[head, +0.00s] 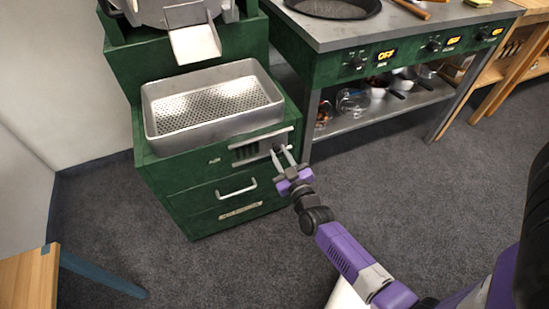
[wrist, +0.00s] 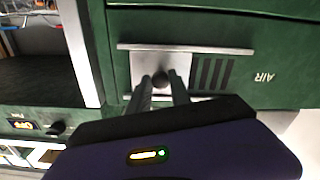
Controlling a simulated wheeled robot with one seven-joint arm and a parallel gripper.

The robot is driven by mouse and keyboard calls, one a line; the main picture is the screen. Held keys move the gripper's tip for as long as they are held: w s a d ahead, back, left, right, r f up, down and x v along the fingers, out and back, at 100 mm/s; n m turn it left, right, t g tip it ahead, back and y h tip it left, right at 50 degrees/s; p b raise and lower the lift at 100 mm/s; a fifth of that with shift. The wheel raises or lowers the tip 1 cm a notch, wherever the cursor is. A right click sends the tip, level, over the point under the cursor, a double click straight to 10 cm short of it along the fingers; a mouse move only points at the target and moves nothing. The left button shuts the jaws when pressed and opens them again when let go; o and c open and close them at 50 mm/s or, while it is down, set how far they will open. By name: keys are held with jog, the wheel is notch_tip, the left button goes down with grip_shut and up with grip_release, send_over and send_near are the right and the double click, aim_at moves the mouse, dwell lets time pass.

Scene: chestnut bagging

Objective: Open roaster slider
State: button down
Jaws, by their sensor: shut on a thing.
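The green roaster (head: 165,185) stands at the left, with a metal air slider (head: 250,148) on its upper front beside the word AIR. In the wrist view the slider plate (wrist: 143,64) sits between two metal rails, with a dark round knob (wrist: 160,79) on it. Dark vent slots (wrist: 212,73) show uncovered beside the plate. My gripper (head: 284,155) reaches the slider from the front right. In the wrist view its two fingers (wrist: 161,90) are shut on the knob, one on each side. The fingertips partly hide the knob.
A perforated metal tray (head: 150,125) rests on the roaster above the slider. A drawer with a handle (head: 236,188) is below it. A steel stove counter (head: 345,40) stands close on the right. A wooden table corner (head: 30,278) is at lower left. Carpet in front is clear.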

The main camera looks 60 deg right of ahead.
jog(key=c, duration=1.2)
grip_release()
jog(key=shift+s, duration=0.1)
jog(key=p+v, duration=0.1)
jog(key=v, duration=0.6)
jog(key=shift+s+a+p, duration=0.25)
jog(key=shift+p, duration=0.15)
